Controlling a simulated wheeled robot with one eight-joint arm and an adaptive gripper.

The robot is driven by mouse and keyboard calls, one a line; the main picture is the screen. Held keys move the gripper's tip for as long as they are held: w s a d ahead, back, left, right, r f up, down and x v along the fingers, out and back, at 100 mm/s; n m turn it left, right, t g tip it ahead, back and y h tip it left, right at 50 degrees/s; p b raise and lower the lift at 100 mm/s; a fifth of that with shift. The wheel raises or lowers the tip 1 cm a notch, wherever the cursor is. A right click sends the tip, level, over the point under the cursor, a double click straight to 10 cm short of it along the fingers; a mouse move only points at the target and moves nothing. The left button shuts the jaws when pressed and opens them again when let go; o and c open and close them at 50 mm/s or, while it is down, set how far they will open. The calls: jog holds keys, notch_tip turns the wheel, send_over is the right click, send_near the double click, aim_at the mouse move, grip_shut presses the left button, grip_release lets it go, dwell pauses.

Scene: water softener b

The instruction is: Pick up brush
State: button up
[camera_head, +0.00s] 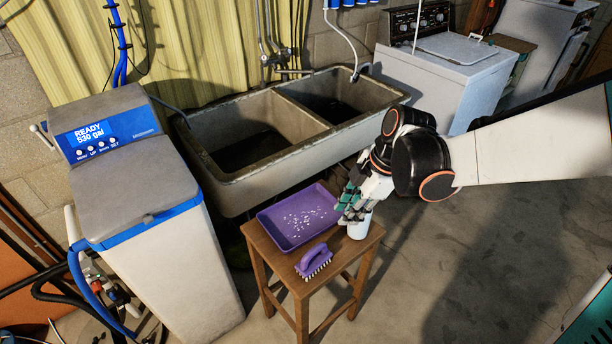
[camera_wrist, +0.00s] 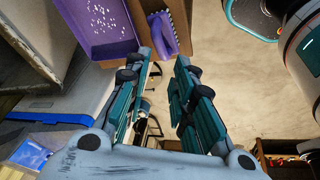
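The brush (camera_head: 314,261) is purple with a handle and pale bristles. It lies on the front part of a small wooden stool (camera_head: 281,266), beside a purple tray (camera_head: 322,207). My gripper (camera_head: 350,208) is above the right side of the stool, to the upper right of the brush and apart from it. In the wrist view the brush (camera_wrist: 163,34) shows just beyond the fingertips, roughly in line with the gap between them. My gripper (camera_wrist: 162,62) is open there, with nothing between its fingers.
The tray holds scattered white grains. The softener (camera_head: 160,230) is left of the stool, and a double sink (camera_head: 235,180) is behind it. Open floor (camera_head: 450,260) lies to the right.

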aim_at(316, 248)
jog(key=a+f+n, duration=0.1)
jog(key=f+n, duration=0.1)
jog(key=f, duration=0.2)
jog(key=a+f+n+g, duration=0.1)
jog(key=a+f+n, duration=0.1)
jog(key=f, duration=0.2)
jog(key=w+a+f+n+g+y+b, duration=0.1)
jog(key=a+f+n, duration=0.1)
jog(key=f, duration=0.2)
jog(key=shift+w+a+f+n, duration=0.15)
jog(key=shift+f+n, duration=0.1)
jog(key=shift+n, duration=0.15)
jog(key=shift+a+b+x, duration=0.2)
jog(key=shift+b+x, duration=1.15)
jog(key=shift+x, duration=1.55)
jog(key=shift+r, duration=0.2)
grip_shut()
